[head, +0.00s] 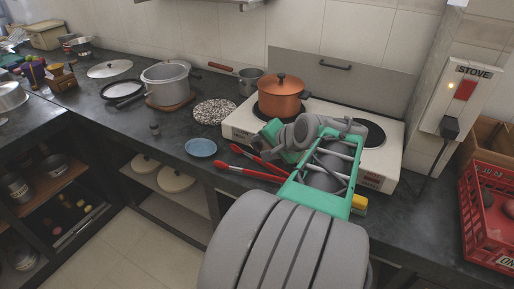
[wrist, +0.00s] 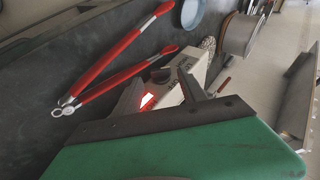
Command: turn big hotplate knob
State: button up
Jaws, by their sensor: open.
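The white hotplate (head: 240,124) stands on the dark counter in the head view, with a copper-coloured lidded pot (head: 282,97) on its left burner. Its right burner (head: 375,133) looks bare where it shows. My arm covers much of its front, and I cannot make out the big knob in either view. In the wrist view my gripper (wrist: 160,80) is open, its two dark fingers apart and pointing at the hotplate's pale body (wrist: 192,64). A bright red-and-white patch shows between the fingers; I cannot tell what it is. Nothing is visibly held.
Red tongs (head: 240,171) lie on the counter left of my gripper, also in the wrist view (wrist: 122,58). A blue dish (head: 200,147) is beyond them. A wall switch marked STOVE (head: 466,90) has a lit lamp. A red crate (head: 480,225) stands at right.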

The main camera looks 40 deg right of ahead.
aim_at(256, 147)
jog(key=shift+m, duration=0.3)
jog(key=x, duration=0.3)
jog(key=d+b+x, duration=0.1)
jog(key=x, duration=0.3)
jog(key=shift+w+d, duration=0.1)
jog(key=shift+d, duration=0.05)
grip_shut()
